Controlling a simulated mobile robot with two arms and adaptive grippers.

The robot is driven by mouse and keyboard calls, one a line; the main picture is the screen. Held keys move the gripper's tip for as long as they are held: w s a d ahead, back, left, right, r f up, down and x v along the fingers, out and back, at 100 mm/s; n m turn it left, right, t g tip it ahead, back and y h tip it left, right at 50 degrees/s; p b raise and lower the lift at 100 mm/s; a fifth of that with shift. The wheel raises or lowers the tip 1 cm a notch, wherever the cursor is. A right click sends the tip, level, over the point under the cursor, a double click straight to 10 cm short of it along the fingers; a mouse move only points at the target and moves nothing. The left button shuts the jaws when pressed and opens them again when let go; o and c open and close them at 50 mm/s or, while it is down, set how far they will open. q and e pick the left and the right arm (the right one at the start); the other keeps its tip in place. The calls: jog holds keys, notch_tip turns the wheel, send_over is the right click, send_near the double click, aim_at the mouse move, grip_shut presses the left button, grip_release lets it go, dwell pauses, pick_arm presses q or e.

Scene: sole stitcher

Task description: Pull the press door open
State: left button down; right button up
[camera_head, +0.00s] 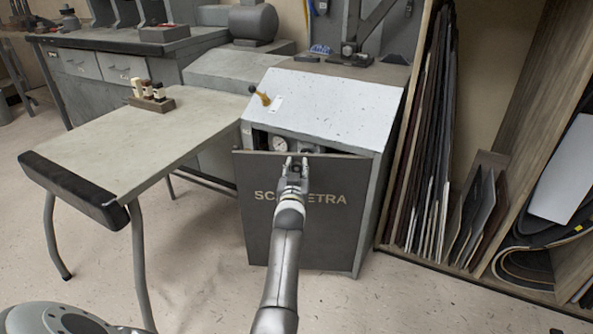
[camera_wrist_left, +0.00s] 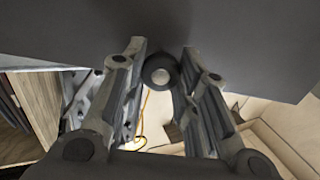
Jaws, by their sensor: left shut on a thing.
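The press (camera_head: 335,103) is a cabinet with a pale sloping top. Its dark grey door (camera_head: 330,238) carries pale lettering and stands slightly ajar, its top edge tilted out from the body with a gauge (camera_head: 281,145) showing in the gap. My left gripper (camera_head: 294,163) is at the top middle of the door. In the left wrist view, its two fingers stand on either side of a round dark knob (camera_wrist_left: 160,74) on the door (camera_wrist_left: 220,35). The fingers are shut on this knob. My right gripper is in neither view.
A wooden rack (camera_head: 395,190) of upright sheets stands close on the right. The floor (camera_head: 400,300) in front is clear.

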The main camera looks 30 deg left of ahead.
pick_arm(q)
jog(key=shift+r, duration=0.15)
jog(key=c, duration=1.1)
grip_release()
notch_tip(320, 180, up, 10)
